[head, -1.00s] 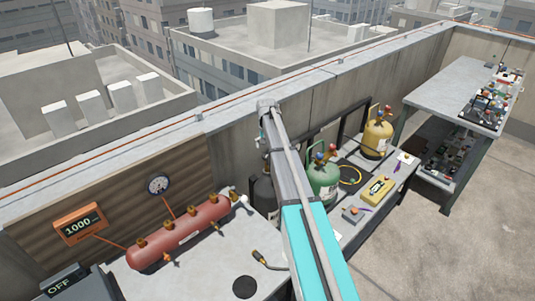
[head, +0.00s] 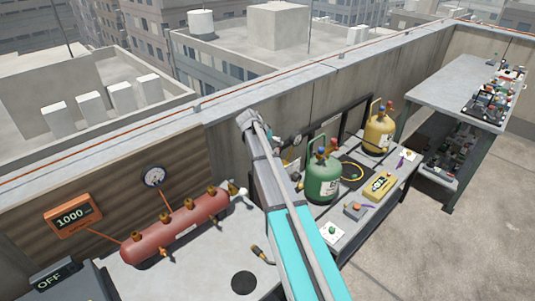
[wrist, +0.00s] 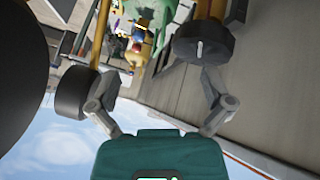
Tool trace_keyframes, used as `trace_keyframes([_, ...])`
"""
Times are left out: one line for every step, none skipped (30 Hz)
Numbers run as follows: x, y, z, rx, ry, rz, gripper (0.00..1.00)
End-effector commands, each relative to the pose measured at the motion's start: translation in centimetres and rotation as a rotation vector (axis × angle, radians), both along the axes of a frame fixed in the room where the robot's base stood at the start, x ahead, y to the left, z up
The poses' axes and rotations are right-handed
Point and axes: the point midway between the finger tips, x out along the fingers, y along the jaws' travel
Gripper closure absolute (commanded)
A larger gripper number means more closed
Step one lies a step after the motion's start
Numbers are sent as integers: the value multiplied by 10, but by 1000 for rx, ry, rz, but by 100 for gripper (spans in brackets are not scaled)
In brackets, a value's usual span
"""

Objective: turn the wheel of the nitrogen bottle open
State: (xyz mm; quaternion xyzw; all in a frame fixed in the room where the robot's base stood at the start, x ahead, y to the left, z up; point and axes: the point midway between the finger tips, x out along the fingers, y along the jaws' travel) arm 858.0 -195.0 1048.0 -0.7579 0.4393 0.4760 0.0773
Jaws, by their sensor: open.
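My gripper (wrist: 158,84) shows at the bottom of the wrist view, with a teal body and two grey fingers spread apart. No object is held between them. Two dark, short cylinders (wrist: 203,42) with yellowish bars show near the fingers, and I cannot tell what they belong to. A large dark rounded shape fills the left edge of the wrist view. It may be a bottle, but I cannot tell. In the head view my arm covers the place where a dark bottle stood in the earlier frame. I cannot make out the nitrogen bottle's wheel in either view.
A green bottle (head: 323,180) and a yellow bottle (head: 378,135) stand right of my arm. The parapet wall (head: 225,155) runs behind. Open floor (head: 450,240) lies right.

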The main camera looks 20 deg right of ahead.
Motion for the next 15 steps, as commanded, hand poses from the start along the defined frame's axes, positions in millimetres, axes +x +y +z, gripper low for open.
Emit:
trace_keyframes([-4, 2, -4, -40, -31, -10, 0])
trace_keyframes([-5, 2, -4, -64, -51, -18, 0])
trace_keyframes([-6, 2, -2, -97, -81, -25, 0])
trace_keyframes([-6, 3, -1, -121, -103, -31, 0])
trace_keyframes([-7, 4, 0, -146, -126, -36, 0])
trace_keyframes([-8, 5, 1, -179, -159, -41, 0])
trace_keyframes([-8, 6, 3, -203, -184, -46, 0])
trace_keyframes([-8, 6, 0, -219, -202, -48, 0])
trace_keyframes([-8, 8, -3, -239, -223, -50, 0])
trace_keyframes([-8, 9, -4, -253, -240, -52, 0])
trace_keyframes([-9, 10, -5, -269, -256, -51, 0])
trace_keyframes([-9, 11, -6, -287, -278, -51, 0])
trace_keyframes([-9, 12, -7, -300, -295, -52, 0])
trace_keyframes([-10, 13, -8, -314, -310, -50, 0])
trace_keyframes([-10, 15, -9, -331, -332, -51, 0])
